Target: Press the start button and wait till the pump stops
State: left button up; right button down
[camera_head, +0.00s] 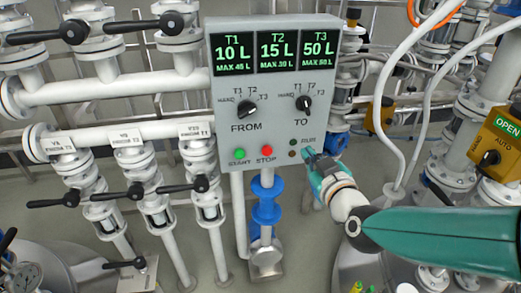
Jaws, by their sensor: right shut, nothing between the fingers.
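The grey control panel (216,135) stands in the middle of the view. The green START button (240,154) is at its lower left, with the red STOP button (267,152) to its right. Two small indicator lamps (292,148) by the PUMP label look dark. The screens (275,50) read T1 10 L, T2 15 L and T3 50 L. Below them are the FROM knob (246,113) and the TO knob (303,103). My teal right gripper (308,154) is shut and empty near the panel's lower right edge, right of both buttons; contact is unclear. My left gripper is out of view.
White pipes and valves with black handles (124,193) fill the left side. A blue pipe fitting (266,210) is below the panel. A yellow box marked OPEN and AUTO (497,143) is at the far right. A white hose (407,110) hangs right of the panel.

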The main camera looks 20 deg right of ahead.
jog(key=s+a+f+m+g+y, duration=0.15)
jog(key=a+f+g, duration=0.3)
jog(key=f, duration=0.85)
jog(key=a+f+g+y, duration=0.3)
jog(key=a+f, duration=0.2)
jog(key=f, duration=0.9)
jog(key=s+a+f+m+g+y, duration=0.1)
jog(key=s+a+f+g, duration=0.3)
jog(key=s+f, duration=0.4)
jog(key=s+a+f+m+g+y, duration=0.1)
jog(key=s+a+f+g, duration=0.3)
jog(key=s+f, duration=0.5)
jog(key=shift+a+f, duration=0.55)
jog(key=shift+a, duration=0.15)
